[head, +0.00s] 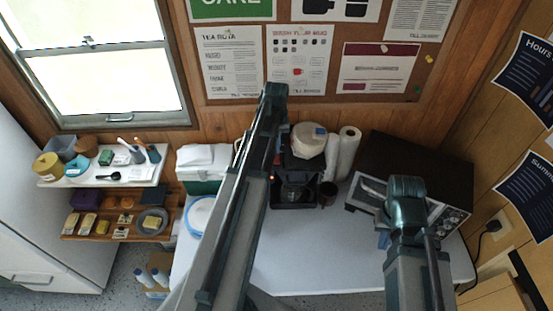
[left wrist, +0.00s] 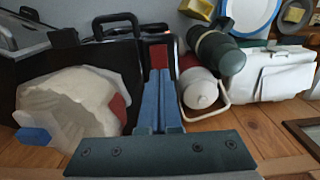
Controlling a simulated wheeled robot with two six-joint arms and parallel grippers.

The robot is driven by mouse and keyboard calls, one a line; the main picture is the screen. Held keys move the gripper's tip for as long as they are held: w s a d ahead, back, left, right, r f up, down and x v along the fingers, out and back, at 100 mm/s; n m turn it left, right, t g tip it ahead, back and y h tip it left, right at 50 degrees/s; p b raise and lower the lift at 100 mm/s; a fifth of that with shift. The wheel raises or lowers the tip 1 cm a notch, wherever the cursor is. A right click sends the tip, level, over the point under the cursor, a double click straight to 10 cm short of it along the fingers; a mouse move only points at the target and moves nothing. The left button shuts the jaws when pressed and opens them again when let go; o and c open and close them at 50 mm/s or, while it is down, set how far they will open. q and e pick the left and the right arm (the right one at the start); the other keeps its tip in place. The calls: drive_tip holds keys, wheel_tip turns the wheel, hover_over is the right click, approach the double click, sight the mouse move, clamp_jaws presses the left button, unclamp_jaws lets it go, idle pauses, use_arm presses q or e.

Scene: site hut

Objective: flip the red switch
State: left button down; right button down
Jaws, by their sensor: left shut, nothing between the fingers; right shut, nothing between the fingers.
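In the left wrist view a small red block, which looks like the red switch (left wrist: 158,54), sits on a black machine just beyond the tips of my left gripper (left wrist: 160,74). The blue fingers are shut and empty, and point at it. I cannot tell whether they touch it. In the head view the black coffee machine (head: 291,199) stands on the white table, and my left arm hides its left part. A tiny red spot (head: 271,178) shows at its edge. My right gripper (head: 383,240) is shut and empty, mostly hidden by its wrist, in front of the oven.
A black oven (head: 452,211) stands at the right of the table. Paper rolls (head: 348,152) and a dark mug (head: 327,192) stand beside the coffee machine. A green-and-white box (head: 197,184) is at left. The front of the white table (head: 330,265) is clear.

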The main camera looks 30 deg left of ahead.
sight(277, 156)
use_arm(q)
drive_tip(key=shift+f+b, duration=0.9)
idle(0.8)
wheel_tip(277, 156, up, 7)
drive_tip(key=p, duration=0.7)
drive_tip(key=shift+r, duration=0.15)
idle(0.5)
drive_tip(key=shift+d+f, duration=0.2)
drive_tip(key=shift+f, duration=0.05)
drive_tip(key=s+d+f+m+b, duration=0.3)
drive_tip(key=s+d+f+b, duration=0.2)
drive_tip(key=d, duration=0.5)
drive_tip(key=s+d+f+m+b, duration=0.3)
drive_tip(key=s+d+f+b, duration=0.2)
drive_tip(key=d, duration=0.5)
drive_tip(key=s+d+f+m+y+b, duration=0.1)
drive_tip(key=s+d+f+m+b, duration=0.3)
drive_tip(key=d, duration=0.6)
wheel_tip(277, 156, down, 2)
drive_tip(key=s+b, duration=0.2)
drive_tip(key=shift+s+b, duration=0.25)
drive_tip(key=shift+b, duration=0.05)
